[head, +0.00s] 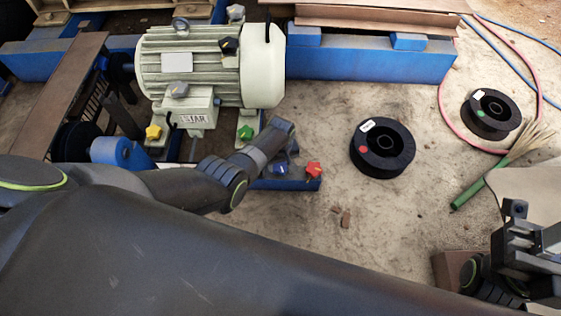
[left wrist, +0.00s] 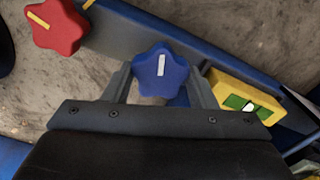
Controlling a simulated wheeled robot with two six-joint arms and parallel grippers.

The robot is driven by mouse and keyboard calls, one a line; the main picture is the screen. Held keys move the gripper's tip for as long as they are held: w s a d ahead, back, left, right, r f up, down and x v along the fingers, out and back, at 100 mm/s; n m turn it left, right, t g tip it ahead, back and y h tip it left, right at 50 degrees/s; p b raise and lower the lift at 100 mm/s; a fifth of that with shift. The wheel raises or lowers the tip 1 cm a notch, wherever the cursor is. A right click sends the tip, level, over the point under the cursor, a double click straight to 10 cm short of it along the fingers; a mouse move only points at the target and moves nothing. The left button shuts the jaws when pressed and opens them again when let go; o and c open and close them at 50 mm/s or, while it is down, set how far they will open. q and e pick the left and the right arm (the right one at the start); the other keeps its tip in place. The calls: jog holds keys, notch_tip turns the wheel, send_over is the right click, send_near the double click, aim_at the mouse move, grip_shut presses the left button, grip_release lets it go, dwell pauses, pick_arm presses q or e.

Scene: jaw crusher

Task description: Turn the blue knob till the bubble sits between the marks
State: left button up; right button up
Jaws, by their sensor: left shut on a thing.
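The blue knob (left wrist: 160,70) is star-shaped with a white line on top, which stands nearly upright in the left wrist view. In the head view the knob (head: 279,169) is partly hidden beside my left gripper (head: 287,146). My left gripper (left wrist: 160,88) is shut on the knob, with one finger on each side. A yellow level (left wrist: 240,96) sits just right of it, with a green vial window.
A red knob (head: 314,170) stands close by on the same blue rail. Yellow (head: 153,132) and green (head: 246,132) knobs sit by the pale motor (head: 200,65). Black spools (head: 382,147) and a green-handled brush (head: 500,168) lie on the dusty floor at right.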

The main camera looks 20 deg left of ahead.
pick_arm(q)
jog(key=shift+n, duration=0.9)
jog(key=o, duration=1)
jog(key=shift+r, duration=0.1)
